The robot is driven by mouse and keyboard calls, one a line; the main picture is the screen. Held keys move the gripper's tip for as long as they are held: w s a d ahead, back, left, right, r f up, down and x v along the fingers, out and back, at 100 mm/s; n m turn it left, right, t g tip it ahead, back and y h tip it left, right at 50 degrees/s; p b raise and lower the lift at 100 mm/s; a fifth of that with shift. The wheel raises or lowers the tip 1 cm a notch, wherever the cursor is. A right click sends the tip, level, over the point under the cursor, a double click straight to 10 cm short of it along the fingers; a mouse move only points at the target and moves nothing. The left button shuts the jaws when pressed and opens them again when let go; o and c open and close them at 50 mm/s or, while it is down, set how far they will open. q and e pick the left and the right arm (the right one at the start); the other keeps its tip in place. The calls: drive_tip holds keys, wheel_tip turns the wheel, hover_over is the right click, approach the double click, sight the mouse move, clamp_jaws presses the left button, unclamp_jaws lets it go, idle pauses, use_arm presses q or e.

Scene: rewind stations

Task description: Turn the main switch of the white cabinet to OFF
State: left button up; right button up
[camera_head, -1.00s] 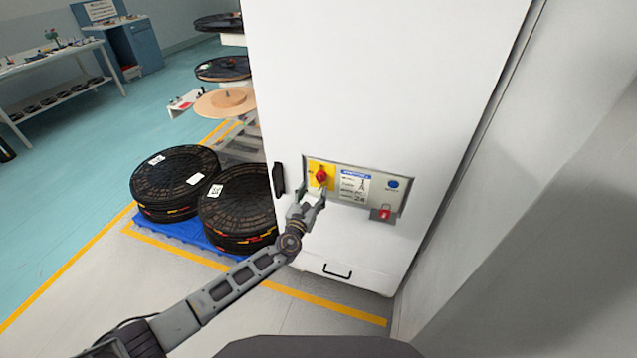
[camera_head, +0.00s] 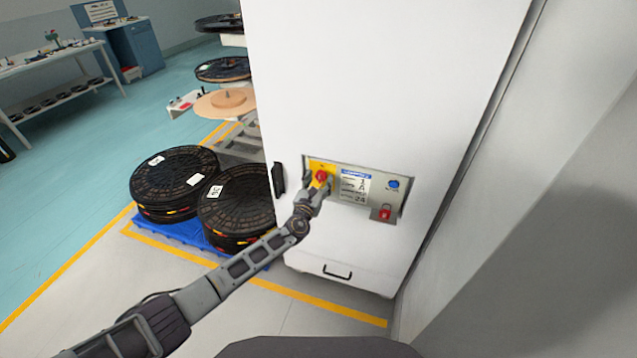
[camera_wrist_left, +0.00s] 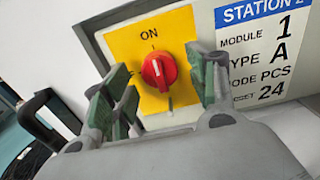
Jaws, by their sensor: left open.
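The white cabinet (camera_head: 370,90) stands upright in the middle of the head view. Its recessed control panel (camera_head: 350,200) carries the main switch (camera_head: 321,175), a red rotary knob on a yellow plate. In the left wrist view the red knob (camera_wrist_left: 159,70) has its pointer mark near the ON label above it. My left gripper (camera_head: 318,184) is open, its fingertips right at the switch. In the wrist view the green-padded fingers (camera_wrist_left: 165,88) stand on either side of the knob, with visible gaps. My right gripper is not in view.
A black handle (camera_head: 279,179) is at the cabinet's left edge. Black reels (camera_head: 236,200) stand on a blue pallet (camera_head: 190,232). A grey wall is at the right.

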use_arm(q)
drive_tip(key=c, duration=1)
drive_tip(key=shift+c, duration=0.2)
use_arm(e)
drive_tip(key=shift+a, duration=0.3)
